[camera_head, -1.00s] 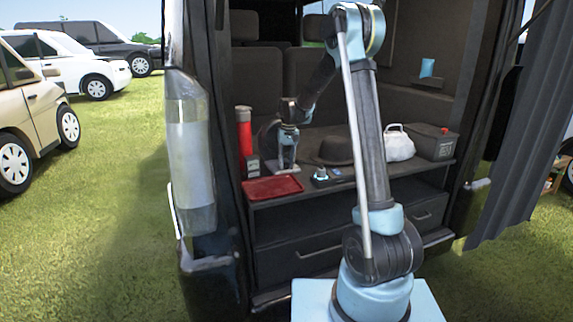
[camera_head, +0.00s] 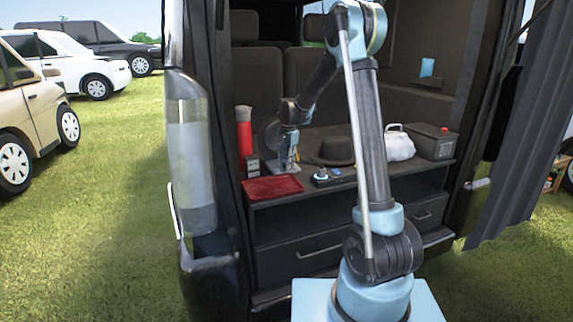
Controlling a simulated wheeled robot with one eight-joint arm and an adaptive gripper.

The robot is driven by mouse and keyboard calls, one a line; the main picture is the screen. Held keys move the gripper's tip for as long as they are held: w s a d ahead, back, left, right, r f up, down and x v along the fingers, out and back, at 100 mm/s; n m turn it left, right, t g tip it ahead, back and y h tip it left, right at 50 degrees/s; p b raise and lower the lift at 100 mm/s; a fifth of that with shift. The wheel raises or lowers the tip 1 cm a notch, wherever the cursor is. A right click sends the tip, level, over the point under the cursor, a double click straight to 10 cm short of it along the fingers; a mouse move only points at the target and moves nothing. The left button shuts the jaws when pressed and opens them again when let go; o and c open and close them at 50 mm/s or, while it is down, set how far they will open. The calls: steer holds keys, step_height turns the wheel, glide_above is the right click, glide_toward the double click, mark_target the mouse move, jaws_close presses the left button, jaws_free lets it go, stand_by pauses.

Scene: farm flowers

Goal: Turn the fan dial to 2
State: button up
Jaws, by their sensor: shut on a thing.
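My gripper (camera_head: 288,166) is low over the counter in the back of the van, left of the dark hat. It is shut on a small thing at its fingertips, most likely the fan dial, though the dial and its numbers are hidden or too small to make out. A dark rounded shape (camera_head: 269,136), which looks like the fan, stands just behind and left of the gripper. The gripper and wrist cover part of it.
A red tray (camera_head: 272,189) lies at the counter's front left, with a red cylinder (camera_head: 243,130) behind. The dark hat (camera_head: 336,147), a white bag (camera_head: 398,144) and a dark case (camera_head: 433,143) stand further right.

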steer(key=m, duration=0.5)
steer(key=shift+m, duration=0.4)
stand_by(0.4)
steer(key=o, duration=1.1)
steer(key=shift+r, duration=0.1)
steer(key=r, duration=1.1)
steer(key=shift+s+d+r, duration=0.15)
steer(key=shift+s+r, duration=0.1)
steer(key=shift+r, duration=0.1)
